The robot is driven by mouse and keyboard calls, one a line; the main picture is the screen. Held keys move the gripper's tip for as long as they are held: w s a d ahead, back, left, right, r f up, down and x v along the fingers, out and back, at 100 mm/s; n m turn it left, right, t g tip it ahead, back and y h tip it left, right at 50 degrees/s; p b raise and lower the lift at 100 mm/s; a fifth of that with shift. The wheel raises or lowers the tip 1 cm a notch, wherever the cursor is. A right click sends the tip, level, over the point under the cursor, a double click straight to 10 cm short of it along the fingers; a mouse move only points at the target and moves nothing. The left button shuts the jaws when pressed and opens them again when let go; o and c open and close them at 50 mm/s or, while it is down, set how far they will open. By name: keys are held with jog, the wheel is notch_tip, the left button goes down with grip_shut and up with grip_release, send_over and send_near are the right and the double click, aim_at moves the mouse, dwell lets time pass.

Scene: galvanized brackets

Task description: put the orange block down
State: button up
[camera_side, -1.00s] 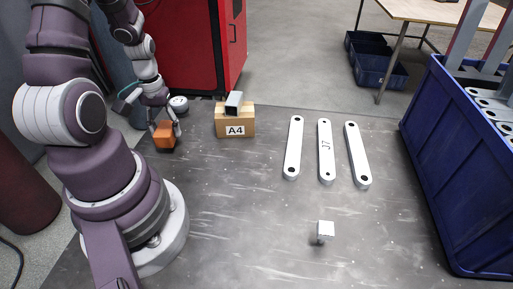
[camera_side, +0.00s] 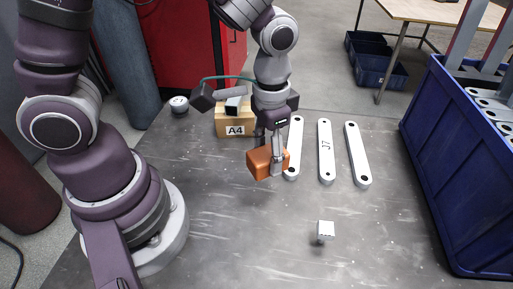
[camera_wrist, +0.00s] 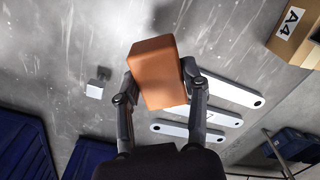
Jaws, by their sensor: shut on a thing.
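The orange block (camera_side: 262,163) is held between the fingers of my gripper (camera_side: 270,160), in front of the box marked A4 in the side view. It appears to be above the table, and it partly covers the lower end of the leftmost bracket. In the wrist view the orange block (camera_wrist: 157,74) sits tilted between the two fingertips of my gripper (camera_wrist: 158,88), which are shut on it. The grey table (camera_side: 225,220) lies below.
Three pale brackets, the left (camera_side: 296,135), the middle marked J7 (camera_side: 326,150) and the right (camera_side: 357,155), lie on the table. The A4 box (camera_side: 235,130) stands behind. A small white-topped piece (camera_side: 326,229) is at the front. A blue bin (camera_side: 455,180) stands right. The front left-centre tabletop is clear.

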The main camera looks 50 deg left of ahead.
jog(key=s+d+m, duration=0.7)
jog(key=s+d, duration=0.3)
jog(key=d, duration=0.3)
jog(key=f, duration=0.8)
jog(key=shift+s+d+f, duration=0.25)
jog(key=shift+d+f, duration=0.05)
jog(key=o, duration=1.2)
jog(key=shift+f, duration=0.1)
